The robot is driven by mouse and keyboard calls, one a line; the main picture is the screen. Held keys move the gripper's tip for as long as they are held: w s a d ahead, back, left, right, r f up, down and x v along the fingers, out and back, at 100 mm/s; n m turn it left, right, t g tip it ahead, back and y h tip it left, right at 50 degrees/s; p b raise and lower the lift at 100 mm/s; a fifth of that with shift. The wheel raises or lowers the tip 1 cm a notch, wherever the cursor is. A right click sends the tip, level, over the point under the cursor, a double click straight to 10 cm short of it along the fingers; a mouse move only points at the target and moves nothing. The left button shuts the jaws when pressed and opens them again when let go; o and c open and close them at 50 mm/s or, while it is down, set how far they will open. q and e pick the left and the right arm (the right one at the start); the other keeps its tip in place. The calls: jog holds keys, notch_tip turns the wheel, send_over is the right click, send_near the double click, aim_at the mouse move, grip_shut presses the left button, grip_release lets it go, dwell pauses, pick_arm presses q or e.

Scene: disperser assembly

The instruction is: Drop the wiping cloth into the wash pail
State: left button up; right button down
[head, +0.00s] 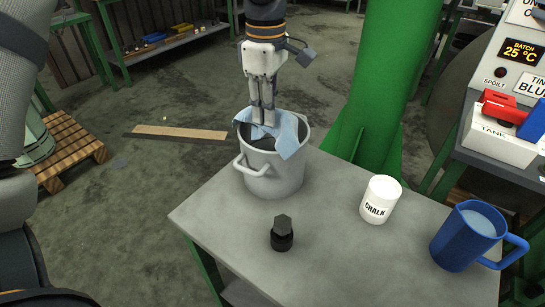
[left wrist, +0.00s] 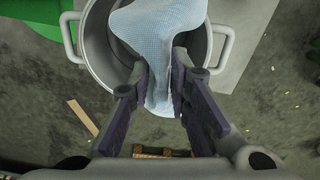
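The wiping cloth (head: 286,134) is light blue and hangs in folds at the mouth of the wash pail (head: 273,180), partly over its rim. The pail is a grey metal pot with side handles, standing on the table's far left corner. My left gripper (head: 262,122) points down above the pail's mouth. In the left wrist view, its two fingers (left wrist: 160,80) press on a bunched part of the cloth (left wrist: 165,28), with the pail (left wrist: 95,35) open beneath. The cloth's lower folds inside the pail are partly hidden. My right gripper is in neither view.
On the grey table (head: 333,256) stand a black hex-topped part (head: 282,235), a white chalk jar (head: 380,199) and a blue jug (head: 467,238). A green column (head: 392,80) rises behind. A control panel (head: 520,60) is at the right.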

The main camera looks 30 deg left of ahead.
pick_arm(q)
jog(key=shift+o, duration=0.6)
jog(key=o, duration=0.5)
jog(key=shift+o, duration=0.2)
jog(key=o, duration=0.6)
notch_tip(320, 180, up, 6)
jog(key=shift+f+p, duration=0.2)
jog(key=shift+p, duration=0.25)
